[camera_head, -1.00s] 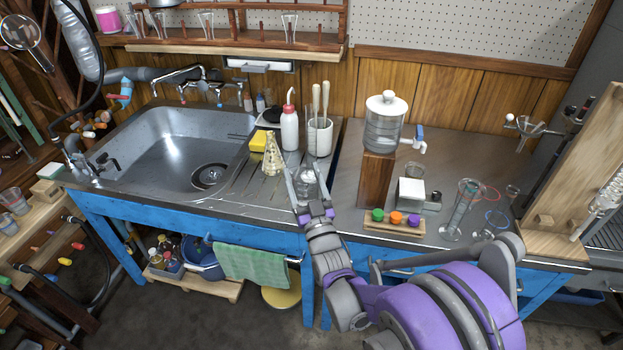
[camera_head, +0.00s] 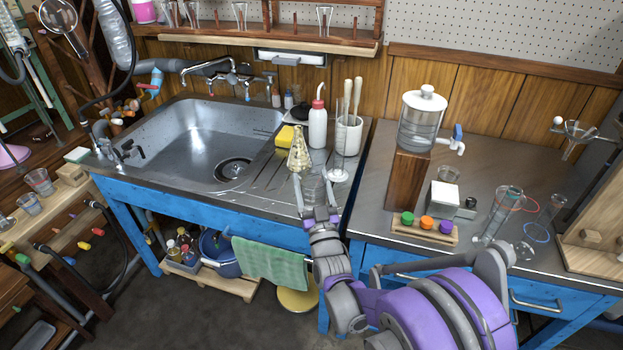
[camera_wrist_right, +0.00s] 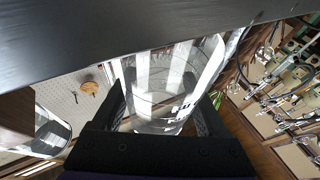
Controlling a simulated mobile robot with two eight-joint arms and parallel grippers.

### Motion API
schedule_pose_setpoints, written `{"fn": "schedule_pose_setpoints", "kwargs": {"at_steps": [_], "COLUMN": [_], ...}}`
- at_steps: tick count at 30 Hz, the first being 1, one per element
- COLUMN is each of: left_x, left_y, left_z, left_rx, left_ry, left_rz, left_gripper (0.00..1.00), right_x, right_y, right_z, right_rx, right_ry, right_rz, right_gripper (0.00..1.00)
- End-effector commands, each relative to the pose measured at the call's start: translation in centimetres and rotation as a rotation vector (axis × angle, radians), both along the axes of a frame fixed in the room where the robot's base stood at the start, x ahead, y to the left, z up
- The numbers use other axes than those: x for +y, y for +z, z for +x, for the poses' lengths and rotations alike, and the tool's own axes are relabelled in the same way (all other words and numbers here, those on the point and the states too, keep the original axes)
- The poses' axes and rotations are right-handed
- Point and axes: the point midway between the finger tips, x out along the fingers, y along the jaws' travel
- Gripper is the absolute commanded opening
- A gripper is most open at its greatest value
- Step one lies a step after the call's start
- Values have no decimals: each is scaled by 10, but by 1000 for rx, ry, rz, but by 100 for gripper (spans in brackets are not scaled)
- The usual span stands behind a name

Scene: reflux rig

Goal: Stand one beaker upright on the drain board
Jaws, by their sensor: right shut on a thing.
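My right gripper (camera_head: 319,208) is shut on a clear glass beaker (camera_head: 314,185) at the front edge of the drain board (camera_head: 265,182). In the right wrist view the beaker (camera_wrist_right: 168,85) sits between the two fingers of the gripper (camera_wrist_right: 165,115). It looks roughly upright in the head view; I cannot tell whether its base touches the board. The grooved drain board lies right of the sink. Other beakers (camera_head: 40,181) stand on the wooden bench at the left. My left gripper is not in view.
Close behind the held beaker stand a conical flask (camera_head: 299,152), a white wash bottle (camera_head: 318,127), a slim glass cylinder (camera_head: 339,160) and a white pot (camera_head: 351,132). A yellow sponge (camera_head: 284,136) lies near the sink (camera_head: 190,150). The board's front left is bare.

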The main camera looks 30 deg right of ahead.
Motion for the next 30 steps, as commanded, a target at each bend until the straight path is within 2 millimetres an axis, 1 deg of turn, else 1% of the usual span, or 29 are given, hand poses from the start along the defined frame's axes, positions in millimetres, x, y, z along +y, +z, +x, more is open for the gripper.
{"fn": "schedule_pose_setpoints", "kwargs": {"at_steps": [4, 20, 27, 28, 30], "left_x": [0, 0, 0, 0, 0], "left_y": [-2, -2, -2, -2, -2], "left_z": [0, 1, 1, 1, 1], "left_rx": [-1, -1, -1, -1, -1], "left_ry": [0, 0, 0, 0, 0], "left_rz": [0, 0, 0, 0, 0], "left_gripper": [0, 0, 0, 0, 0], "right_x": [0, 0, 0, 0, 0], "right_y": [-5, -8, -14, -15, -14], "right_z": [0, 0, 0, 0, 0], "right_rx": [0, 0, 0, 0, 0], "right_ry": [0, 0, 0, 0, 0], "right_rz": [0, 0, 0, 0, 1], "right_gripper": [17, 17, 17, 77, 90]}}
